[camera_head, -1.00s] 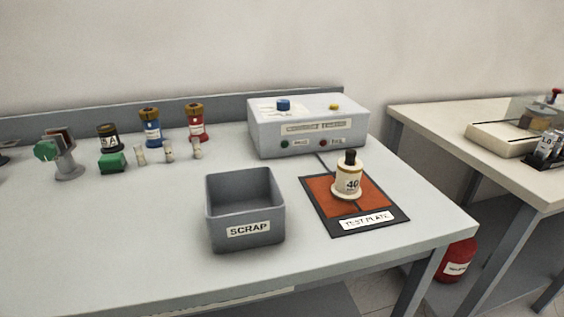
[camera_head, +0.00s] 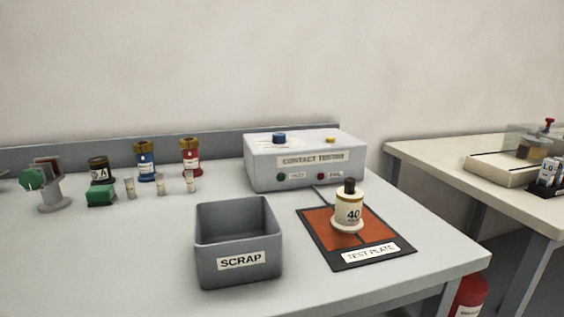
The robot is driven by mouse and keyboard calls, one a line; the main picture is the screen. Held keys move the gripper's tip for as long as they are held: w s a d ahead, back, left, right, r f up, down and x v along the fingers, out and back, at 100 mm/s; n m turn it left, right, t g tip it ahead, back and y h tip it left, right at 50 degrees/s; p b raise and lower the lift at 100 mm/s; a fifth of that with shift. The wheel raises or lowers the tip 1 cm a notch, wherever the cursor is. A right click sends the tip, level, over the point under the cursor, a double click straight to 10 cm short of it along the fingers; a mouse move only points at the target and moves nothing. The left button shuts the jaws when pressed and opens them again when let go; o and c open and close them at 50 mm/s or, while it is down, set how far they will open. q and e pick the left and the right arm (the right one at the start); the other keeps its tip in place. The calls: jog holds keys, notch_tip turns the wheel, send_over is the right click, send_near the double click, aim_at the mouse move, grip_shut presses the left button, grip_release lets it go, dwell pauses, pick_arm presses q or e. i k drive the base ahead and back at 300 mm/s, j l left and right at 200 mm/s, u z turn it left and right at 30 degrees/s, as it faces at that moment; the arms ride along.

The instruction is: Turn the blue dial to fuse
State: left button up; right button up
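The blue dial (camera_head: 279,138) sits on top of the grey contact tester (camera_head: 306,161) at the back of the table, over a white label. The label's marks and the dial's pointing direction are too small to read. A yellow button (camera_head: 330,140) is to its right on the same top face. A green and a red lamp are on the tester's front. Neither of my grippers is in view.
A grey scrap bin (camera_head: 238,244) stands in front of the tester. A test plate (camera_head: 385,254) bears a white fuse marked 40 (camera_head: 348,212). Several jars and small fuses stand at left. A second table (camera_head: 430,160) is at right, beyond a gap.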

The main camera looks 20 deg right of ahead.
aim_at(277, 139)
jog(key=k+l+u, duration=0.4)
jog(key=l, duration=0.3)
jog(key=k+l+u, duration=0.35)
jog(key=l, duration=0.3)
jog(key=k+l+u, duration=0.4)
jog(key=k+l, duration=0.05)
jog(key=k, duration=0.05)
